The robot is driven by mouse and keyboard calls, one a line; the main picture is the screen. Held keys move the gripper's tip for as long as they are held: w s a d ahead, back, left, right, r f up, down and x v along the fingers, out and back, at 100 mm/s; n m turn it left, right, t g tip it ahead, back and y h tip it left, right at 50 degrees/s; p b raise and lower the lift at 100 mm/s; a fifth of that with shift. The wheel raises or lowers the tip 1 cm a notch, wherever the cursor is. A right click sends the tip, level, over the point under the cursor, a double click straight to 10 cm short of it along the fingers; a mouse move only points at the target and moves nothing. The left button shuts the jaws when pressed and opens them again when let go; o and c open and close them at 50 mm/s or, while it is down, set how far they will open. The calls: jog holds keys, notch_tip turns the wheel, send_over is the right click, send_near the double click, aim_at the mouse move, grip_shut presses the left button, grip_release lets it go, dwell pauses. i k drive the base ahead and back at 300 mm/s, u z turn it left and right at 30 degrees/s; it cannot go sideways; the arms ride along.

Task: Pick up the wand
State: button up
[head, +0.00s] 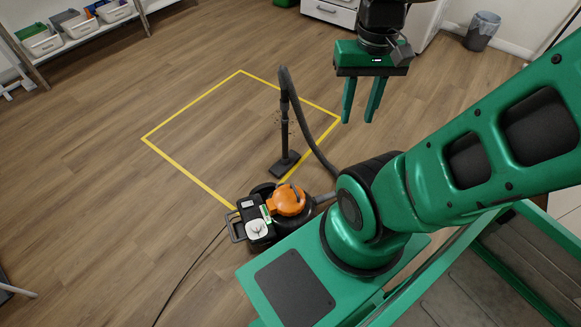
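The wand (284,115) is a black vacuum tube standing nearly upright on the wood floor, with a flat dark floor head (284,164) at its foot. A grey hose (313,140) curves from its top down to the orange and black vacuum body (289,200). My gripper (360,118) points down with two green fingers spread apart and nothing between them. In the picture it is to the right of the wand's upper part and apart from it. How far it is from the wand in depth I cannot tell.
A yellow taped rectangle (190,105) marks the floor, and its inside is mostly clear. A black cord (190,268) trails from the vacuum. A shelf with white bins (80,25), a white drawer cabinet (330,12) and a grey bin (482,30) stand at the back.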

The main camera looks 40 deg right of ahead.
aim_at(285, 144)
jog(key=z, duration=2.75)
jog(key=i, duration=1.35)
jog(key=u, duration=3.25)
